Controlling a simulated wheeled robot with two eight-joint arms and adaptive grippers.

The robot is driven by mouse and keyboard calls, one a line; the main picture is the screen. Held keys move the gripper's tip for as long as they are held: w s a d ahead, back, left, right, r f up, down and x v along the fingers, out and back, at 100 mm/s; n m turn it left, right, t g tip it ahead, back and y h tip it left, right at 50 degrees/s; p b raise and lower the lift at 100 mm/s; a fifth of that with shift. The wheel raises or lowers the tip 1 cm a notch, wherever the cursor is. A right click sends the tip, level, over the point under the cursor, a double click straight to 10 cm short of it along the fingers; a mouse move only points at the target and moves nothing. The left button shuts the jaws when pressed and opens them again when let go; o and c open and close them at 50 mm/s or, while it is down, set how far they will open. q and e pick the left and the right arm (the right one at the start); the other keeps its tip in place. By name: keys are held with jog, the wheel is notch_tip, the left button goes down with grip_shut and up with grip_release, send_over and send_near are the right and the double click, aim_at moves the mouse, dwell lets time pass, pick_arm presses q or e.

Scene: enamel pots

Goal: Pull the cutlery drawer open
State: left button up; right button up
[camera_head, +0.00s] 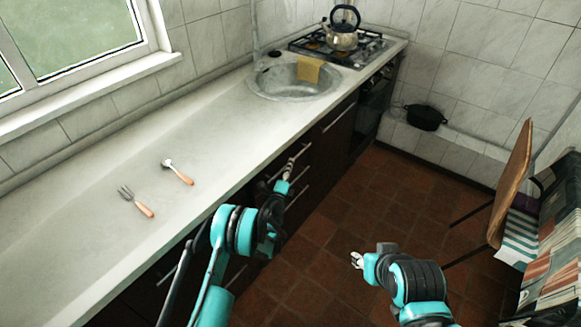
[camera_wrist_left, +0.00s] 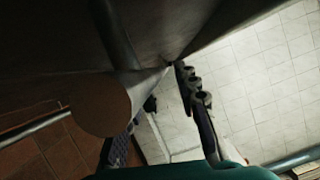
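The dark drawer fronts (camera_head: 281,175) with metal bar handles (camera_head: 297,152) are under the counter, in the middle of the head view. The drawer at my left gripper looks shut. My left gripper (camera_head: 287,172) is at the upper handle, its arm hiding part of the fronts. In the left wrist view the left gripper's fingers (camera_wrist_left: 168,86) are apart. A thick round bar, the handle (camera_wrist_left: 105,103), runs close by towards the fingertips; I cannot tell whether they touch it. My right gripper (camera_head: 356,260) is over the floor, away from the drawers; its finger gap is too small to judge.
A fork (camera_head: 136,201) and a spoon (camera_head: 177,171) lie on the counter (camera_head: 90,240). A sink (camera_head: 290,85) and a stove with a kettle (camera_head: 341,38) are farther back. A wooden chair (camera_head: 512,180) stands at right. The tiled floor (camera_head: 350,200) between is clear.

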pick_arm(q)
jog(key=shift+w+d+r, duration=0.1)
jog(key=shift+w+d, duration=0.1)
jog(key=shift+w, duration=0.5)
grip_shut()
